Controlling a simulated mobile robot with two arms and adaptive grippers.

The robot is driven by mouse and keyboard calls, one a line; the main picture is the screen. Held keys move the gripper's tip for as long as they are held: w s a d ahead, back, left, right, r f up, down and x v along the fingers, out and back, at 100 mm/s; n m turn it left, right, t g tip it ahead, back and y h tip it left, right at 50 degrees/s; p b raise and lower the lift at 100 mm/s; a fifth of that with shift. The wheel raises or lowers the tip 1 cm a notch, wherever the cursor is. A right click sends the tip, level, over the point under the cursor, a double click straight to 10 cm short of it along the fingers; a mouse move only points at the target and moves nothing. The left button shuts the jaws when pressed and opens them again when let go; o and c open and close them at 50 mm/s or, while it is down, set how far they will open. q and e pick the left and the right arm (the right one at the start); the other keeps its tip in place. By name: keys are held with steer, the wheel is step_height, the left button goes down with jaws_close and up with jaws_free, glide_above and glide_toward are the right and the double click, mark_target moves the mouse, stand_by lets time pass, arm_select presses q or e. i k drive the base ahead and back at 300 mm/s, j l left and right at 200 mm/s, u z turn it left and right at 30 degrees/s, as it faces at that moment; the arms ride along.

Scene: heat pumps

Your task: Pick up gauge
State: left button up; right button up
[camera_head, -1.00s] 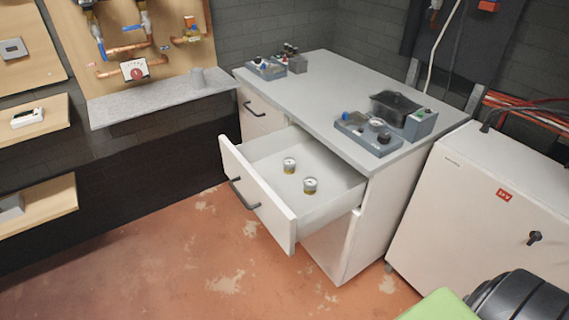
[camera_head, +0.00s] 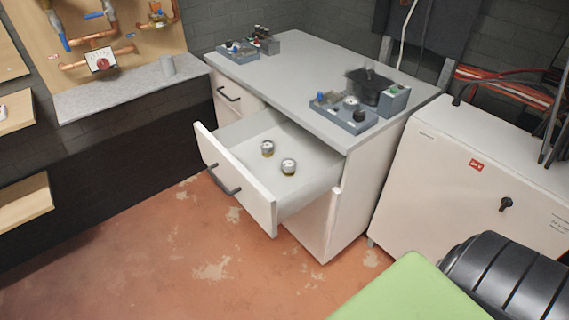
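Two small round gauges with pale faces and brass-coloured bases sit upright in the open drawer (camera_head: 262,203). One gauge (camera_head: 268,148) is farther back and left; the other gauge (camera_head: 289,166) is nearer and to the right. They stand a little apart on the white drawer floor. The drawer is pulled out from the white cabinet (camera_head: 352,190). Neither of my grippers shows in the head view.
The grey countertop holds a device with a dial and knob (camera_head: 345,112) and another control unit (camera_head: 238,50). A white box cabinet (camera_head: 470,180) stands right. A green surface (camera_head: 410,292) and a black ribbed object (camera_head: 515,275) are at lower right. The floor before the drawer is clear.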

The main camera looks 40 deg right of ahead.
mark_target(267, 146)
steer(key=k+z, duration=0.1)
steer(key=z, duration=1.25)
steer(key=i+l+u, duration=0.45)
steer(key=l, duration=0.35)
steer(key=i, duration=0.1)
